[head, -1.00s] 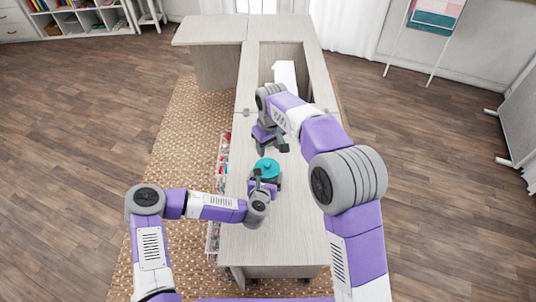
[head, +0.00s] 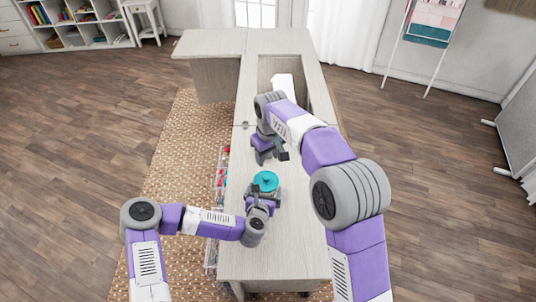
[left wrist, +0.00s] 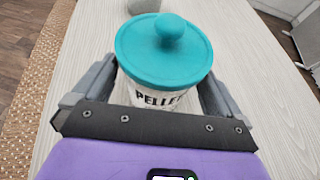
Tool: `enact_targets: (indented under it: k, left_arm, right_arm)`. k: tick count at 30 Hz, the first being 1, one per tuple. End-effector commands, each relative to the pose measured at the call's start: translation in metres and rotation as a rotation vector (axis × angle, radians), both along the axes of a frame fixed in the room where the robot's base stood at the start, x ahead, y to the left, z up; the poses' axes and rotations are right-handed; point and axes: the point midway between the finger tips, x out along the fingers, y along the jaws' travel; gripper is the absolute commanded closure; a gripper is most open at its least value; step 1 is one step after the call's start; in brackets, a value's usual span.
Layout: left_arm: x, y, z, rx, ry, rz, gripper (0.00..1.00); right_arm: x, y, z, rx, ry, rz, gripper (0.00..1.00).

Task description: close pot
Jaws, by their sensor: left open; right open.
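The pot is a white jar (left wrist: 160,98) with dark lettering that reads "PELLE…", and a teal lid (left wrist: 165,52) with a round knob sits on top of it. In the head view the teal lid (head: 265,181) shows on the cabinet top, with the jar mostly hidden. My left gripper (head: 263,194) is open, with its fingers on either side of the jar in the left wrist view (left wrist: 160,95). I cannot tell whether they touch it. My right gripper (head: 271,158) is open and empty above the cabinet, beyond the lid.
The pale wooden cabinet top (head: 275,250) is clear in front of the pot. An opening with a white object (head: 284,84) lies farther back. Clear trays with colored items (head: 223,170) hang along the left side. A woven rug (head: 180,150) lies on the floor.

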Motion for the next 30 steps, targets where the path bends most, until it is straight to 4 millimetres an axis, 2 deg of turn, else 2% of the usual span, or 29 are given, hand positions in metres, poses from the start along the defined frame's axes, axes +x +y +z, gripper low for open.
enact_targets:
  k: [6,12,30]
  left_arm:
    - [-0.032,0.006,0.015,0.000,0.000,-0.001,0.00]
    - [-0.050,0.009,0.022,0.000,-0.001,0.000,0.00]
    - [-0.052,0.010,0.024,0.000,-0.001,0.000,0.00]
  right_arm:
    - [0.000,0.000,0.007,0.000,0.000,0.000,0.49]
    - [0.000,0.000,0.009,0.000,0.000,0.000,0.49]
    - [0.000,0.000,0.010,0.000,0.000,0.000,0.49]
